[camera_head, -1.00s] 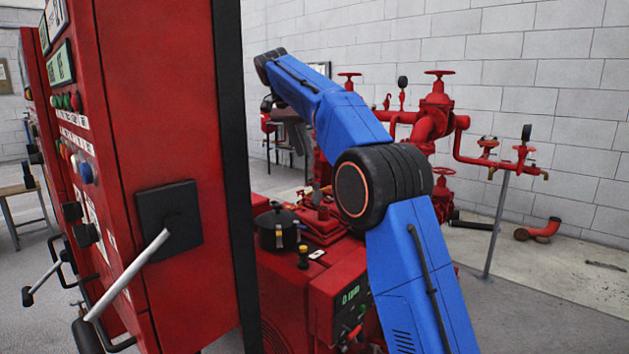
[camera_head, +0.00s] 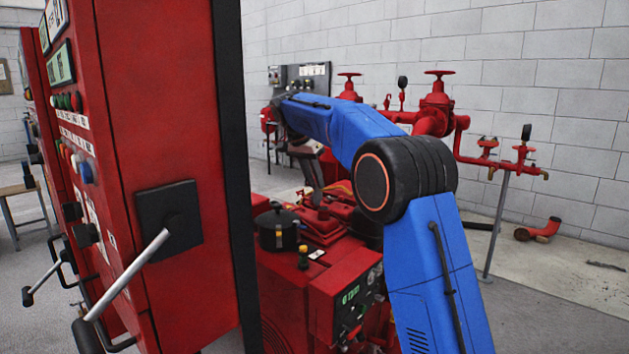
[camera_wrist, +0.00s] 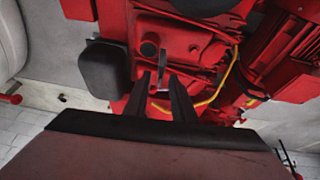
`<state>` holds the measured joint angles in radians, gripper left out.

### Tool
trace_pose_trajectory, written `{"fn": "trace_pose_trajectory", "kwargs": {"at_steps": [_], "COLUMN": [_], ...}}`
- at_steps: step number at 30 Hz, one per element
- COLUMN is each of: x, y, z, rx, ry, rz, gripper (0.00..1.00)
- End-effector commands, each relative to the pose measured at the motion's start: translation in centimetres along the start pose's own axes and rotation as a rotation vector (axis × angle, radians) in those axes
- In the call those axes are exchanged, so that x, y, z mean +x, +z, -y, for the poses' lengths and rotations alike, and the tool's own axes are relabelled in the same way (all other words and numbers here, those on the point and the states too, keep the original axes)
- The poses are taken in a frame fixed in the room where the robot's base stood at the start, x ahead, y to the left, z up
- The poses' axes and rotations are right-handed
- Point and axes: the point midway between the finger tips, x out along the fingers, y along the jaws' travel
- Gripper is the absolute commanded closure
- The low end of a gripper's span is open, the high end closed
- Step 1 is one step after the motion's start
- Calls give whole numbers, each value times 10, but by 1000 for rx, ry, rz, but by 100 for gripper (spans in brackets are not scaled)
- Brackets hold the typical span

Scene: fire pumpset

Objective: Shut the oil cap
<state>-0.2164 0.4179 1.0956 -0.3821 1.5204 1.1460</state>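My gripper (camera_wrist: 161,78) points down over the red engine, its two dark fingers apart with a gap between them. It also shows in the head view (camera_head: 316,190), low over the engine top. In the wrist view a small grey upright piece (camera_wrist: 163,58) shows between and just beyond the fingertips. A dark round spot (camera_wrist: 148,48) lies beside it on the red housing. These may be the oil cap and its opening, but I cannot tell for sure. I see no clear contact between fingers and grey piece.
A black rounded canister (camera_head: 278,229) stands on the engine, left of my gripper. A yellow-topped black knob (camera_head: 303,256) is in front of it. A yellow hose (camera_wrist: 212,96) runs at right in the wrist view. A tall red cabinet (camera_head: 165,120) fills the left foreground.

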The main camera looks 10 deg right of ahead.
Motion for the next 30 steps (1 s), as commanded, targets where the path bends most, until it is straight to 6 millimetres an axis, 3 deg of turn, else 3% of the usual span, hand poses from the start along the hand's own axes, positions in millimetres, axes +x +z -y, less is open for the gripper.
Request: {"fn": "trace_pose_trajectory", "kwargs": {"at_steps": [5, 8, 30], "x": [0, 0, 0], "y": [0, 0, 0], "z": [0, 0, 0], "rx": [0, 0, 0], "ry": [0, 0, -1], "rz": [0, 0, 0], "gripper": [79, 100, 100]}}
